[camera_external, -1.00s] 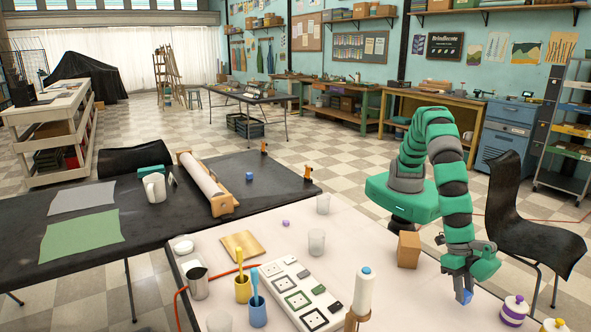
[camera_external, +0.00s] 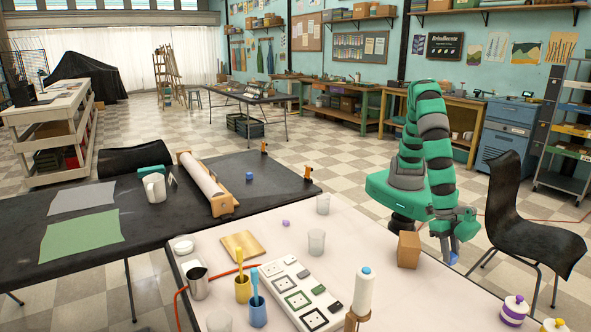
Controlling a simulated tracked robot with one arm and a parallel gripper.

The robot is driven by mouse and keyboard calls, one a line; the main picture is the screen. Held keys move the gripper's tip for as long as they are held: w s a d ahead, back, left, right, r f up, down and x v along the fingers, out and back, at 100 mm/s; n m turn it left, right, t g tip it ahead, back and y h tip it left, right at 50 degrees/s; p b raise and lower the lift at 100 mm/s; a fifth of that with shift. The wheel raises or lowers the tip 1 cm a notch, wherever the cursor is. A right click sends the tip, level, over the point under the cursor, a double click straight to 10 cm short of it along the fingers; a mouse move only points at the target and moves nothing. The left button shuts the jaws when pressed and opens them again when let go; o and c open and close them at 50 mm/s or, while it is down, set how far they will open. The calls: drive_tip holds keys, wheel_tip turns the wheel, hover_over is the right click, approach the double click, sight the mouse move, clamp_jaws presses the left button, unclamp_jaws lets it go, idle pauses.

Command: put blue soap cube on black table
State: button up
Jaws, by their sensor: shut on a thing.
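A blue soap cube (camera_external: 453,258) is held at the tips of my gripper (camera_external: 454,250), low over the right side of the white table (camera_external: 410,300). The gripper is shut on it and hides part of it. I cannot tell the exact gap below the cube. The black table (camera_external: 120,246) stands to the left, behind the white table.
A brown box (camera_external: 408,249) stands just left of my gripper. A small purple cube (camera_external: 285,223), glass cups (camera_external: 316,242), a white stamped board (camera_external: 298,297) and a white bottle (camera_external: 363,291) are on the white table. Orange clamps (camera_external: 308,172) and a paper roll (camera_external: 203,181) edge the black table's clear part.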

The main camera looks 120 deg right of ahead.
drive_tip(key=shift+s+d+r, duration=0.1)
drive_tip(key=shift+s+d, duration=0.75)
drive_tip(key=shift+d, duration=0.2)
drive_tip(key=shift+r, duration=0.1)
